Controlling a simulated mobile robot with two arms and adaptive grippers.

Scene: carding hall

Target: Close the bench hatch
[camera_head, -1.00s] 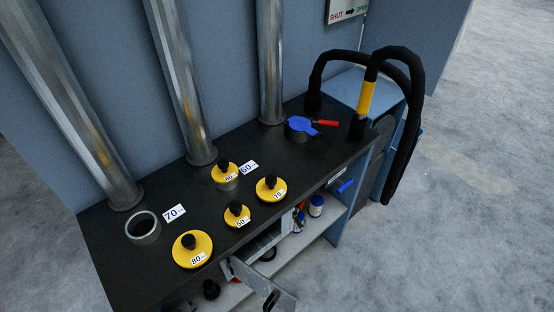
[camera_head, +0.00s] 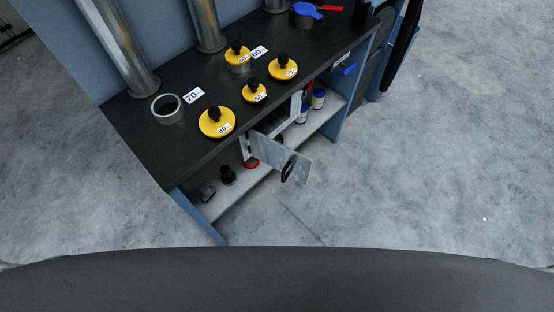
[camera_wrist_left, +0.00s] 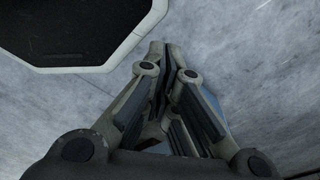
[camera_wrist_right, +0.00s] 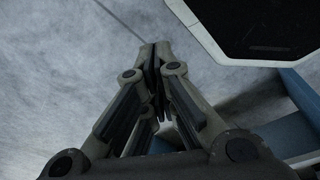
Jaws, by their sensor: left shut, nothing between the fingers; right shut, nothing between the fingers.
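The bench hatch (camera_head: 280,157) is a grey metal door with a dark handle (camera_head: 289,168) on its outer face. In the head view it stands open, swung out from the front of the dark-topped bench (camera_head: 190,142). My left gripper (camera_wrist_left: 166,48) shows only in the left wrist view, shut and empty above the grey floor. My right gripper (camera_wrist_right: 154,48) shows only in the right wrist view, shut and empty, with blue bench-coloured parts at the lower right. Neither gripper is in the head view, and neither touches the hatch.
Yellow lids with black knobs, such as one marked 80 (camera_head: 217,122), lie on the bench. An open grey ring (camera_head: 167,109) stands near a 70 label. A lower shelf (camera_head: 222,196) holds bottles and small parts. Floor (camera_head: 420,190) right of the bench is clear.

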